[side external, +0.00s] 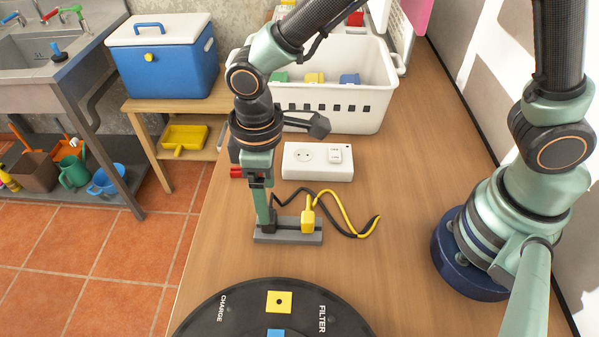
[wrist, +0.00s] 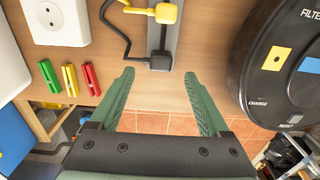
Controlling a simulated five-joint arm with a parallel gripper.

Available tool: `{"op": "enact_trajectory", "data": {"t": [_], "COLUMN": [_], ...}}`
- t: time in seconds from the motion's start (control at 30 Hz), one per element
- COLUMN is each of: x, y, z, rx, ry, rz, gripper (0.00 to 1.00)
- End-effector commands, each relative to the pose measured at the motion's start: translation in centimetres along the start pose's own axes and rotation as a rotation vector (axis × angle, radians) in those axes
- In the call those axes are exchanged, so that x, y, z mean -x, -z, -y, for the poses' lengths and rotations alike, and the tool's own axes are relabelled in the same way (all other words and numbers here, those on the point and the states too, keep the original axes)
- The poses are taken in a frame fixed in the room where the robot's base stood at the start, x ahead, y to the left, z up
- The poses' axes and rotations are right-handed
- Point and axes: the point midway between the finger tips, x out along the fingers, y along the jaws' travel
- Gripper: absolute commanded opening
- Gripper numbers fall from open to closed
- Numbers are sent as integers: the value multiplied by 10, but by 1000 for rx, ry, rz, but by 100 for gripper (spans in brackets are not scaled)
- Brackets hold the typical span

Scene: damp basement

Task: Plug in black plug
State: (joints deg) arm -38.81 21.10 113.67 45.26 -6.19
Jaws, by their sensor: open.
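The black plug (side external: 269,222) stands in a grey holder (side external: 288,238), beside the yellow plug (side external: 307,219). In the wrist view the black plug (wrist: 160,61) lies just ahead of the gap between my fingertips, roughly centred. My gripper (wrist: 158,77) is open with nothing between its fingers. In the side view my gripper (side external: 264,208) points down at the black plug, and its finger partly covers it; contact cannot be told. A white socket box (side external: 318,162) lies behind the holder, with a socket face and a switch. It also shows in the wrist view (wrist: 55,20).
Black and yellow cords (side external: 362,231) loop right of the holder. A round black device (side external: 240,312) sits in front. Green, yellow and red clips (wrist: 68,78) lie near the table edge. A white basket (side external: 330,118) stands behind the socket box.

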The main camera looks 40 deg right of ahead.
Motion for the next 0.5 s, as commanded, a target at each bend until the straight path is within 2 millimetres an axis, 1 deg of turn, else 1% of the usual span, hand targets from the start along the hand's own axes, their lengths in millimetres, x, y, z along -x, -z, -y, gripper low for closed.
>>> {"op": "enact_trajectory", "data": {"t": [0.03, 0.13, 0.5], "x": [-6, -12, -16], "y": [-1, 0, 0], "z": [0, 0, 0], "rx": [0, 0, 0], "ry": [0, 0, 0], "rz": [3, 1, 1], "gripper": [80, 80, 80]}}
